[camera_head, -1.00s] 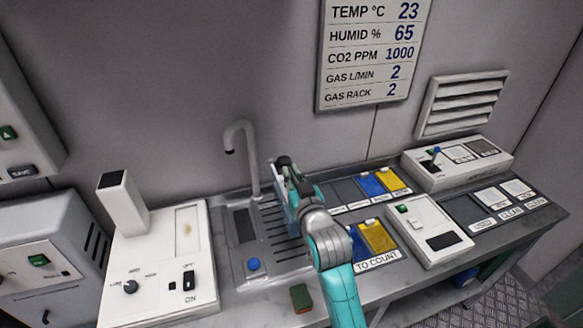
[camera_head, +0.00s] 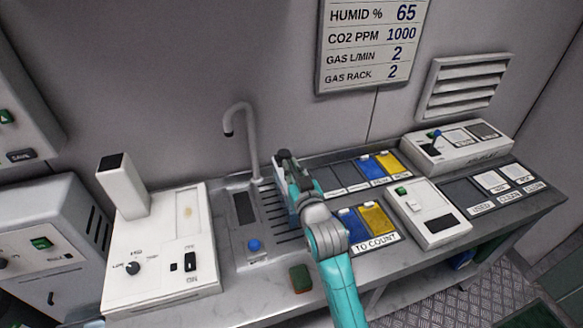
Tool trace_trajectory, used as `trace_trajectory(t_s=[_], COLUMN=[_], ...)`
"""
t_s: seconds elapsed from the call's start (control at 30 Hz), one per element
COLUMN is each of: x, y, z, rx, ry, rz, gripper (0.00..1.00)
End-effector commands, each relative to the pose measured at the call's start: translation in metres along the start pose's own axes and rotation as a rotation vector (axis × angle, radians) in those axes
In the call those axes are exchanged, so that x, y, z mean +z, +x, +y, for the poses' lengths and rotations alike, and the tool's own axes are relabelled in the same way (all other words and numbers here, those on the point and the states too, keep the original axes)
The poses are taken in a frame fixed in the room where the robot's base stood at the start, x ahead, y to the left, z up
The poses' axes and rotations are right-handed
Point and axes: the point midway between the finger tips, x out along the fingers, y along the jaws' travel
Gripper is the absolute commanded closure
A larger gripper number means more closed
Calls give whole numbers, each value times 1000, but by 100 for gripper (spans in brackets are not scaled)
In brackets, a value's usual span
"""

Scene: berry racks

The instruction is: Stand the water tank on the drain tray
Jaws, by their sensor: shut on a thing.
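My gripper (camera_head: 287,160) is over the back right part of the sink unit, seen from behind along my arm. It is shut on a pale blue-grey thing, which looks like the water tank (camera_head: 281,186); only its left edge shows, and my wrist hides the rest. It looks upright. The drain tray (camera_head: 270,222) is the dark slotted grey panel in the steel counter, beside the faucet. The tank is at the right side of its slots; I cannot tell whether its base touches the tray.
A curved faucet (camera_head: 250,140) stands just left of my gripper. A white device (camera_head: 165,255) is at the left. A TO COUNT rack (camera_head: 378,243) with blue and yellow pieces and a white box (camera_head: 428,210) are at the right. A green-brown block (camera_head: 300,279) lies in front.

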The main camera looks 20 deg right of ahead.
Motion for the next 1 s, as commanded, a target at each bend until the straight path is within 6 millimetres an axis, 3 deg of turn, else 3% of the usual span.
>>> trace_trajectory(t_s=[0.77, 0.8, 0.9, 1.0], x=[9, 9, 9, 10], y=[0, 0, 0, 0], z=[0, 0, 0, 0], rx=[0, 0, 0, 0], ry=[0, 0, 0, 0], rz=[4, 4, 3, 2], gripper=[100, 81, 59, 59])
